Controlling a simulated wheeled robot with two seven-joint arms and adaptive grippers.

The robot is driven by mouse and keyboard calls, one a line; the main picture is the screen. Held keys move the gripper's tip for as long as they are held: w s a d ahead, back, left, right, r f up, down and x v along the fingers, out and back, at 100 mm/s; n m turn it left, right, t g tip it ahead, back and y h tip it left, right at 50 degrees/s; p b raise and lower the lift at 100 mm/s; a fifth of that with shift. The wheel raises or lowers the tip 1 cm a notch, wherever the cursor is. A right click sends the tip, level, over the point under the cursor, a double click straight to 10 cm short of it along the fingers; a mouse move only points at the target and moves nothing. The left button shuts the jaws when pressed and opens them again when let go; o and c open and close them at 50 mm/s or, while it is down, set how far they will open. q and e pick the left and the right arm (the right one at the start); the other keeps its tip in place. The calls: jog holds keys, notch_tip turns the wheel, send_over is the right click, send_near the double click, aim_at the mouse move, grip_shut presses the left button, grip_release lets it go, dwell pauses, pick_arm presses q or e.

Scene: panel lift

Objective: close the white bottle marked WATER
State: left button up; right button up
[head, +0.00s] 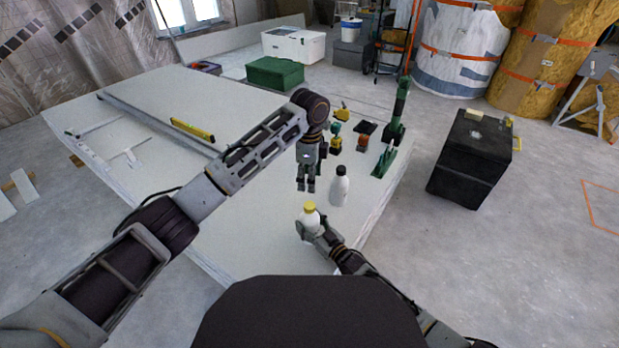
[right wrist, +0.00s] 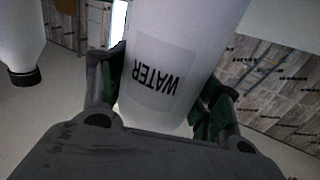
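The white bottle marked WATER (right wrist: 158,75) stands between the fingers of my right gripper (right wrist: 160,95), and its label reads upside down in the right wrist view. In the head view, the white bottle (head: 309,219) has a yellow top (head: 309,206); how firmly that top sits cannot be told. My right gripper (head: 312,230) is shut on the bottle's body from the near side.
A second white bottle with a black cap (head: 341,186) stands close by on the right; it also shows in the right wrist view (right wrist: 20,35). Tools, including a yellow-and-teal drill (head: 335,140), stand farther back on the white table (head: 250,240). A panel with a yellow level (head: 192,130) lies left.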

jog(key=o, duration=0.4)
jog(key=shift+s+d, duration=0.15)
jog(key=shift+v, duration=5.85)
